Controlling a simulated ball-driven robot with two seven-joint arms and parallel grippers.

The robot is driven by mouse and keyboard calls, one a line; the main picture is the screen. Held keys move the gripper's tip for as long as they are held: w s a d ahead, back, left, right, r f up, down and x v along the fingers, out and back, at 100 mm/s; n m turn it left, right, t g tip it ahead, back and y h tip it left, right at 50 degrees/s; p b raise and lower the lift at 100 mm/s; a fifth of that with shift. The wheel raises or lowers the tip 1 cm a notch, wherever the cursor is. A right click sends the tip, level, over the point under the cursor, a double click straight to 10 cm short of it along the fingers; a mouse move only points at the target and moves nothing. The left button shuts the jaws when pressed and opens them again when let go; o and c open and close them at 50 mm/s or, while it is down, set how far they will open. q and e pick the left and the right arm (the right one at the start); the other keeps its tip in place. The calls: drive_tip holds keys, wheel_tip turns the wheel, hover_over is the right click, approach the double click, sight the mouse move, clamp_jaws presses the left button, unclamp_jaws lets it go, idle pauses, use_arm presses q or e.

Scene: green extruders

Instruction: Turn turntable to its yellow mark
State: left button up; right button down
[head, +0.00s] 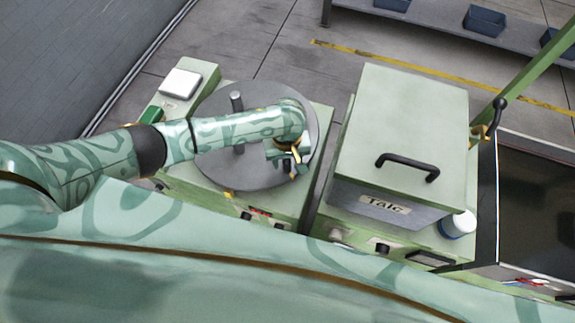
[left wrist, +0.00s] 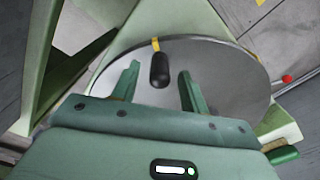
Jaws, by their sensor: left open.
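The turntable is a round grey disc (head: 215,160) on a pale green base, partly covered by my left arm in the head view. It also shows in the left wrist view (left wrist: 220,65). A black upright handle (left wrist: 159,72) stands on it, with a yellow mark (left wrist: 155,43) just behind it at the disc's rim. My left gripper (head: 289,163) is low over the right part of the disc. In the left wrist view its open fingers (left wrist: 159,78) are on either side of the handle, with gaps visible. My right gripper is not in view.
A green-lidded box labelled Talc (head: 400,110) with a black handle stands right of the turntable. A white-topped block (head: 181,83) stands at the back left. A red knob (left wrist: 287,78) is beside the disc.

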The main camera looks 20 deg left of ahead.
use_arm(q)
wheel_tip(320, 180, down, 2)
